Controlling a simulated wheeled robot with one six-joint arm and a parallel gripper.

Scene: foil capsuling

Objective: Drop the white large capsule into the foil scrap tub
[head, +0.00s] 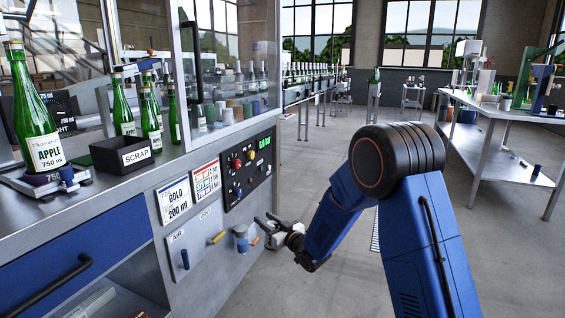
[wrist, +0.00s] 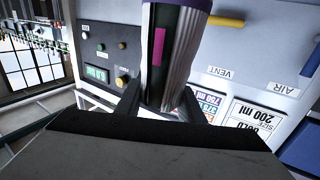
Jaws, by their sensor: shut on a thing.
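My gripper (head: 268,229) is low in front of the machine's control side, right of the valve handles in the head view. In the wrist view my gripper (wrist: 160,106) is shut on a pale, pleated, tapered capsule (wrist: 188,60), which I take to be the white large capsule. It has a purple edge and a dark panel with a pink stripe, and its far end runs out of frame. The foil scrap tub (head: 118,166), a black open box labelled SCRAP, stands on the bench ledge, left of and higher than my gripper. Its inside is mostly hidden.
A green apple bottle (head: 38,125) stands left of the tub, with more green bottles (head: 124,115) behind it. A glass guard (head: 225,60) rises to the tub's right. Blue (head: 185,258) and yellow (head: 217,238) valve handles stick out from the machine front.

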